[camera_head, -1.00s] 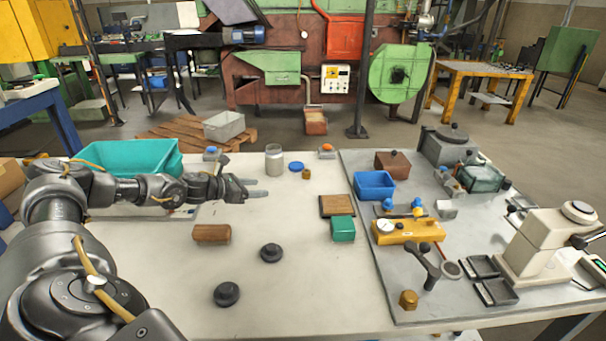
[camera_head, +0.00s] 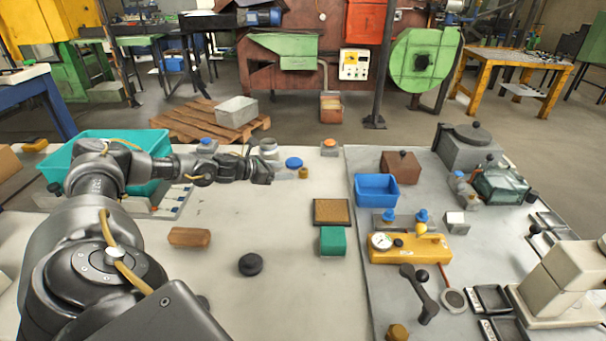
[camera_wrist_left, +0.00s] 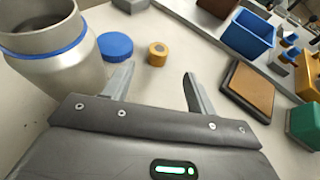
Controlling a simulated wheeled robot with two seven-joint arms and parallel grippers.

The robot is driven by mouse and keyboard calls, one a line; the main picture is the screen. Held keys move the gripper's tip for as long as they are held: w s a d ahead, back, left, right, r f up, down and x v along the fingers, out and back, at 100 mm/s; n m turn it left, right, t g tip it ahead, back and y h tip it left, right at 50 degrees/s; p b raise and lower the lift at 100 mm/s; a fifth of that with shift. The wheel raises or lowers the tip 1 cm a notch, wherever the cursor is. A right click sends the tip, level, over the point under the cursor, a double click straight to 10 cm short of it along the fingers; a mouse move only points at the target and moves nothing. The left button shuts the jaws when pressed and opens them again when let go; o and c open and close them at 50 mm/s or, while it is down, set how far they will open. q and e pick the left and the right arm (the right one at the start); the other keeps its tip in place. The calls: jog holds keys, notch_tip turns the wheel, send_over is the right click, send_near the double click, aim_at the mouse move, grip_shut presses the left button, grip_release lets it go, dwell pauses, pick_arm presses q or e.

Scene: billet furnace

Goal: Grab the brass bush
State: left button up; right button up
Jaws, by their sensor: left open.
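The brass bush (camera_head: 303,172) is a small short cylinder standing on the pale table, beside a blue round lid (camera_head: 294,162). In the left wrist view the bush (camera_wrist_left: 158,53) shows a dark hole in its top and stands beyond the gap between my fingers. My left gripper (camera_head: 268,172) is open and empty, just left of the bush and apart from it. Its two fingers also show in the left wrist view (camera_wrist_left: 156,85). My right gripper is not in view.
A grey jar (camera_head: 269,148) stands close behind my left gripper; in the left wrist view it is at the upper left. A cork-topped mat (camera_head: 332,211) and green block (camera_head: 333,241) lie to the front right. A teal bin (camera_head: 75,150) stands left.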

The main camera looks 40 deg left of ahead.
aim_at(301, 170)
pick_arm(q)
jog(key=x, duration=0.3)
jog(key=shift+f, duration=0.15)
jog(key=shift+a, duration=0.1)
jog(key=shift+b, duration=0.3)
jog(key=b+x, duration=0.1)
jog(key=x, duration=0.3)
jog(key=shift+w+b, duration=0.1)
jog(key=shift+b, duration=0.3)
jog(key=shift+w+f, duration=0.1)
jog(key=shift+w, duration=0.35)
jog(key=shift+c, duration=0.6)
jog(key=c, duration=1.1)
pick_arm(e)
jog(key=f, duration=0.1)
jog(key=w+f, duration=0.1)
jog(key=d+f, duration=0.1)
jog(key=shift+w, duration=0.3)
